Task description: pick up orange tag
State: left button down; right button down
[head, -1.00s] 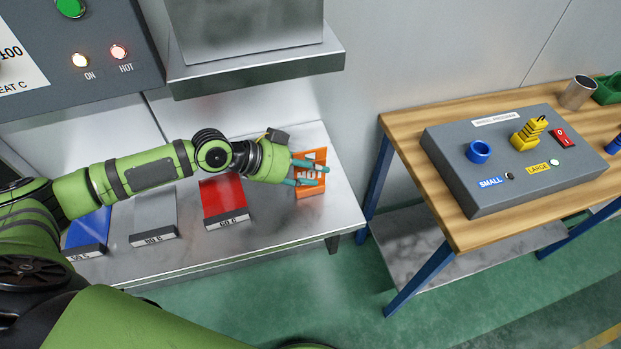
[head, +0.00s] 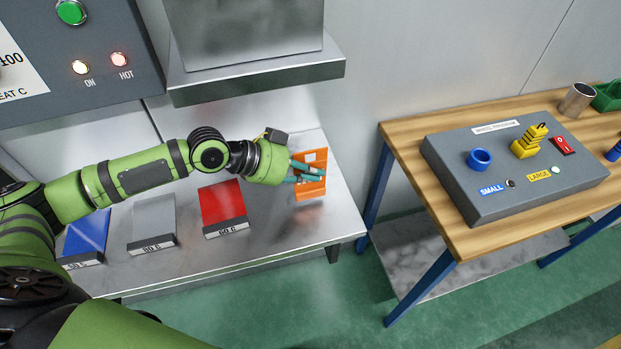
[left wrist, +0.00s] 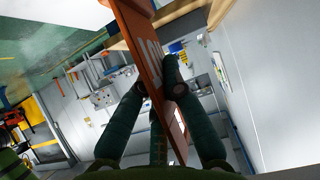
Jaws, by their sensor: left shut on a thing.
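The orange tag (head: 312,187) is at the right end of the metal shelf, with pale marks on its face. My left gripper (head: 308,172) reaches it from the left, its teal fingers shut on it. In the left wrist view the tag (left wrist: 138,35) stands on edge between the dark green fingers (left wrist: 155,88), with part of its white lettering showing. The fingers hide part of the tag. I cannot tell whether its lower edge touches the shelf. My right gripper is not in view.
Red (head: 222,203), grey (head: 153,220) and blue (head: 87,232) sloped blocks stand left on the metal shelf (head: 285,235). A metal hood (head: 255,78) overhangs behind. A wooden table (head: 410,150) with a grey box (head: 455,185) stands right, across a gap.

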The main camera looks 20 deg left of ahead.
pick_arm(q)
jog(key=shift+r+b, duration=0.35)
jog(key=shift+r, duration=0.6)
jog(key=s+d+r+b, duration=0.1)
jog(key=d+r+b, duration=0.1)
jog(key=d+r, duration=0.5)
jog(key=d, duration=0.4)
jog(key=shift+s+d, duration=0.3)
jog(key=shift+s, duration=0.1)
